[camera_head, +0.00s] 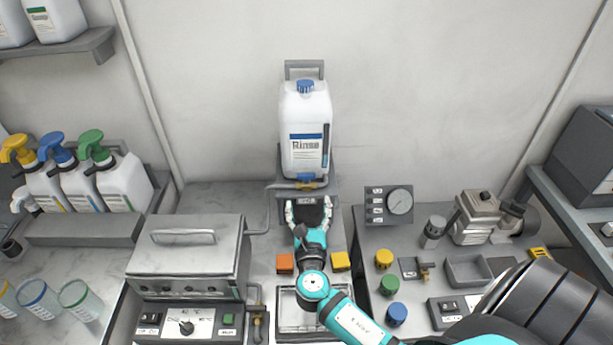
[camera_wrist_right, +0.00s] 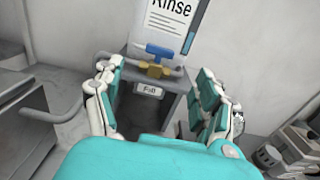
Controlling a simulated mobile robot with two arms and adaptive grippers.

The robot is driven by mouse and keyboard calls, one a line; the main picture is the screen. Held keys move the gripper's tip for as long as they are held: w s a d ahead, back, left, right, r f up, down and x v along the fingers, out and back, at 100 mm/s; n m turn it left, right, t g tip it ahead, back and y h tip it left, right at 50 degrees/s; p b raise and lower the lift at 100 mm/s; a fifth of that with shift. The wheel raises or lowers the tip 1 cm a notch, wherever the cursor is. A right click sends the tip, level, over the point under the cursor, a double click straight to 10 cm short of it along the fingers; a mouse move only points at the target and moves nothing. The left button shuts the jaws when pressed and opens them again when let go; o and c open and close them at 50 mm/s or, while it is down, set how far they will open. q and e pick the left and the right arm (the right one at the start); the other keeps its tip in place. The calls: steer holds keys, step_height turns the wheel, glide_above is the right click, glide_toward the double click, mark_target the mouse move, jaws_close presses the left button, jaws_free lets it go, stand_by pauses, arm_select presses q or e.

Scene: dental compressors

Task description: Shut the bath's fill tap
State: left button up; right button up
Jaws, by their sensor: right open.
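The fill tap (camera_head: 307,185) is a brass body with a blue handle, at the foot of the white Rinse bottle (camera_head: 304,135). In the wrist view the tap's blue handle (camera_wrist_right: 165,53) lies crosswise above its brass body and a small label plate. My right gripper (camera_head: 308,204) is open just in front of and below the tap, apart from it. In the wrist view its fingers (camera_wrist_right: 155,75) are spread on either side of the tap and empty. The steel bath (camera_head: 187,257) has its lid on, left of my arm. My left gripper is out of view.
A pipe (camera_head: 258,212) runs from the tap to the bath. Orange (camera_head: 285,263) and yellow (camera_head: 340,261) blocks flank my right arm. A gauge panel (camera_head: 389,205) and a bench with knobs and a grey tray (camera_head: 468,271) stand right. Pump bottles (camera_head: 112,180) stand left.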

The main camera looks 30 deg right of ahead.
mark_target(306, 178)
steer(key=p+x, duration=0.1)
steer(key=x, duration=0.6)
steer(key=shift+w+d+r, duration=0.1)
steer(key=shift+w+d, duration=0.05)
steer(key=shift+d, duration=0.05)
steer(key=shift+p+x, duration=0.3)
steer(key=shift+x, duration=0.95)
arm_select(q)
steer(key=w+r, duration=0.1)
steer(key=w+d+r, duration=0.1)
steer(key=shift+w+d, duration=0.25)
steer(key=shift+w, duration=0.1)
arm_select(e)
steer(key=shift+c, duration=1.4)
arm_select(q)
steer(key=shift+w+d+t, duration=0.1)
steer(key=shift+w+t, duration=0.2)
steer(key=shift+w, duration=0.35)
arm_select(e)
steer(key=c, duration=0.9)
